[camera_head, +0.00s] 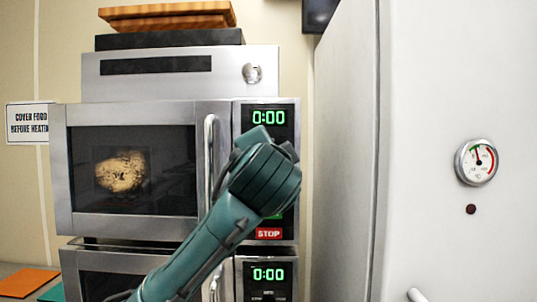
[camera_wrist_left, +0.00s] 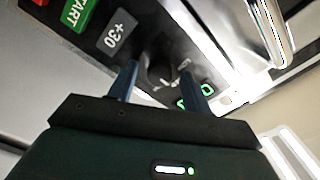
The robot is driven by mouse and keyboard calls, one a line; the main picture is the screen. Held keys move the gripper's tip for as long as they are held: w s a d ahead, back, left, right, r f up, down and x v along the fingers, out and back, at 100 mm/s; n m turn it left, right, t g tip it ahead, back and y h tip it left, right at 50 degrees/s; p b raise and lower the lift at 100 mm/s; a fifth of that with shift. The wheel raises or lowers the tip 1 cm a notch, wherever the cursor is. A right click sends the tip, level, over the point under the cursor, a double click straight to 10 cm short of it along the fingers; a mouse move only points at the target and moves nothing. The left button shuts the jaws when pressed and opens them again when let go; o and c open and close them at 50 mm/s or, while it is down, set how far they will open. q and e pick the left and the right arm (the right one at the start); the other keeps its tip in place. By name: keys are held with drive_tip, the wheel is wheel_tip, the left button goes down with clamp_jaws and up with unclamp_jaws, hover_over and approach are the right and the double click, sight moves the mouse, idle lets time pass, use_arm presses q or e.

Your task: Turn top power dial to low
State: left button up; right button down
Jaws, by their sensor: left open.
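The upper microwave (camera_head: 140,226) shows 0:00 on its display (camera_head: 268,117). In the head view its power dial is hidden behind my left arm. In the left wrist view the dark dial (camera_wrist_left: 160,57) sits on the black control panel, between the green display digits and the +30 button (camera_wrist_left: 119,36). My left gripper (camera_wrist_left: 159,72) is open, with one finger toward each side of the dial; I cannot tell whether they touch it. In the head view my left gripper (camera_head: 274,140) is at the panel, its fingers not clearly visible. The dial's setting is not readable. My right gripper is not in view.
A second microwave (camera_head: 267,274) stands directly below, also showing 0:00. The door handle (camera_head: 210,155) is just left of the panel. A steel unit with a round knob (camera_head: 252,73) is on top. A large white cabinet (camera_head: 450,80) with a gauge (camera_head: 476,162) stands at right.

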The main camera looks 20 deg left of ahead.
use_arm(q)
drive_tip(key=shift+w+f, duration=0.1)
drive_tip(key=shift+w, duration=0.15)
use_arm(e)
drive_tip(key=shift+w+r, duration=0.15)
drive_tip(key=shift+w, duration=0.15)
use_arm(q)
drive_tip(key=c, duration=0.9)
drive_tip(key=shift+c, duration=0.2)
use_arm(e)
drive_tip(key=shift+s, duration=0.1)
